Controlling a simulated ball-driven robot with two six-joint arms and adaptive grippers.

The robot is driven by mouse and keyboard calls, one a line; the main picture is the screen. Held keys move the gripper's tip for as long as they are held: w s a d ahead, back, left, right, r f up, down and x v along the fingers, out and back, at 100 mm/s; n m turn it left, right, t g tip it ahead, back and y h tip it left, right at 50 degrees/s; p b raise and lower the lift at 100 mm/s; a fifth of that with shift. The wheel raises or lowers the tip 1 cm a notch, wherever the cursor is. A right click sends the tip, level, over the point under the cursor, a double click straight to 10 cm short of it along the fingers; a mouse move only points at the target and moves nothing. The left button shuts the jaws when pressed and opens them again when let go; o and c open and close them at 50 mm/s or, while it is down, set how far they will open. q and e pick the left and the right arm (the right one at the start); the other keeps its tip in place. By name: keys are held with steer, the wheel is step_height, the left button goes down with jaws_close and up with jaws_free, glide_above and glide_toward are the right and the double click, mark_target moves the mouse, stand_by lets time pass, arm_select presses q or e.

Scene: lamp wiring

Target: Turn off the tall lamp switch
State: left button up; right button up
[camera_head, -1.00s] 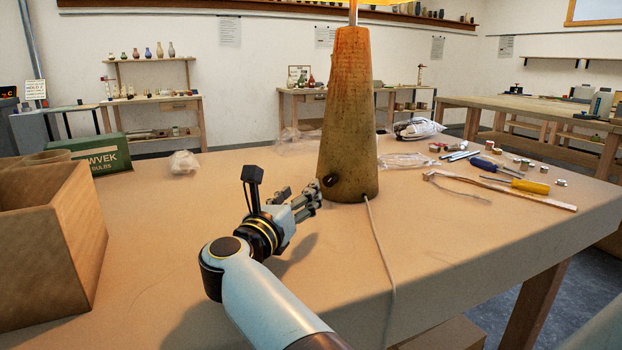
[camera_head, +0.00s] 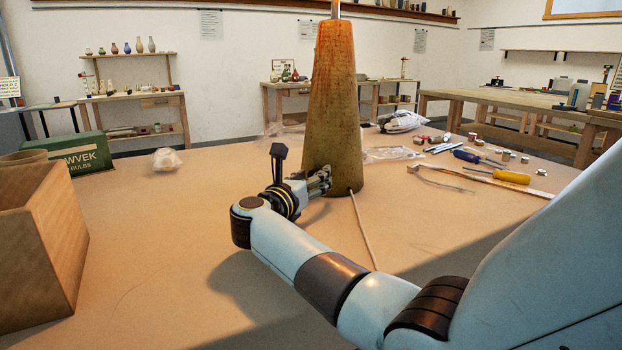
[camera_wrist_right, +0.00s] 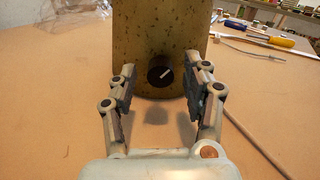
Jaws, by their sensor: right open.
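The tall lamp's tapered, speckled base (camera_head: 333,95) stands upright on the workbench in the head view; its upper part is lit orange and its shade is out of frame. In the right wrist view, the round dark switch knob (camera_wrist_right: 160,75) with a pale pointer line sits low on the lamp base (camera_wrist_right: 158,30). The pointer tilts up to the right. My right gripper (camera_head: 322,180) is open at the lower front of the base, its fingers on either side of the knob, with gaps visible. The knob is hidden in the head view. My left gripper is not in view.
A pale cord (camera_head: 362,230) runs from the lamp toward the front. A cardboard box (camera_head: 40,240) and green bulb box (camera_head: 80,152) stand left. Screwdrivers (camera_head: 497,175) and small spools lie right.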

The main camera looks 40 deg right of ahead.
jaws_close()
steer(key=shift+n, duration=0.4)
steer(key=n+p, duration=0.1)
steer(key=n, duration=0.2)
steer(key=shift+r+n+p, duration=0.1)
steer(key=shift+n+p, duration=0.2)
steer(key=shift+p, duration=0.1)
steer(key=n+p, duration=0.1)
steer(key=n, duration=0.2)
steer(key=shift+n+p, duration=0.3)
steer(key=n+p, duration=0.2)
steer(key=n, duration=0.2)
steer(key=shift+n+p, duration=0.85)
steer(key=shift+n, duration=1.25)
